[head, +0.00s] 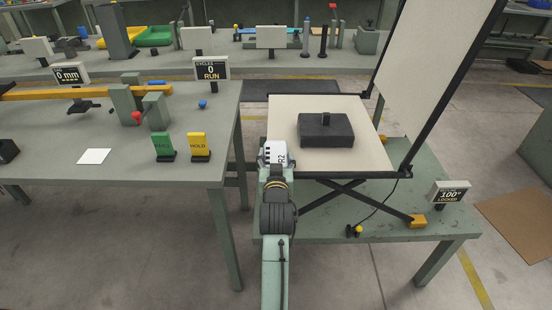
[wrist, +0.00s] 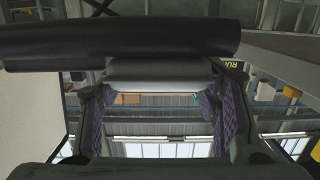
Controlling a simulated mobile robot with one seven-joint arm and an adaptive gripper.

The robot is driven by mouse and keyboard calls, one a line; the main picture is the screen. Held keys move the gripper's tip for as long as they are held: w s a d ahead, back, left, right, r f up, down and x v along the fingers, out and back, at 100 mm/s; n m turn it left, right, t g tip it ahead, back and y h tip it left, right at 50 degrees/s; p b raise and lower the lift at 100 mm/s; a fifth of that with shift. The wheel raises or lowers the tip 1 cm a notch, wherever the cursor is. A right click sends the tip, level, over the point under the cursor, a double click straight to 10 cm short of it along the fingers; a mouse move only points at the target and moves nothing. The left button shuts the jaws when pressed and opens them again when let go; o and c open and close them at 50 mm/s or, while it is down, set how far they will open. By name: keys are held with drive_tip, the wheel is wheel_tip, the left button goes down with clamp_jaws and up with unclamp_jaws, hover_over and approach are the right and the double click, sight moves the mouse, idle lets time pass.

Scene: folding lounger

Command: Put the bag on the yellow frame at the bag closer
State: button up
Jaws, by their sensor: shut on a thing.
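I cannot make out a bag in either view. A yellow beam (head: 80,93) lies along the left table; I cannot tell whether it is the yellow frame. My arm reaches to the left edge of the lounger's cream seat (head: 352,111), and its white wrist part (head: 276,154) hides the fingers in the head view. In the wrist view my gripper (wrist: 160,82) has its purple-padded fingers on either side of a grey rounded bar (wrist: 158,72) and is shut on it. A thick black tube (wrist: 120,38) crosses just beyond. What the bar belongs to is unclear.
A dark block (head: 326,131) with a knob rests on the seat. The lounger's backrest (head: 436,55) stands raised at right, near a sign reading 100° LOCKED (head: 450,193). Green (head: 163,145) and yellow HOLD (head: 199,146) signs stand on the left table. Floor between the tables is open.

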drive_tip(key=o, duration=1.2)
drive_tip(key=shift+r+p, duration=0.3)
drive_tip(key=shift+r, duration=0.1)
drive_tip(key=s, duration=0.4)
drive_tip(key=s+r+b, duration=0.1)
drive_tip(key=s, duration=0.7)
drive_tip(key=shift+r, duration=0.35)
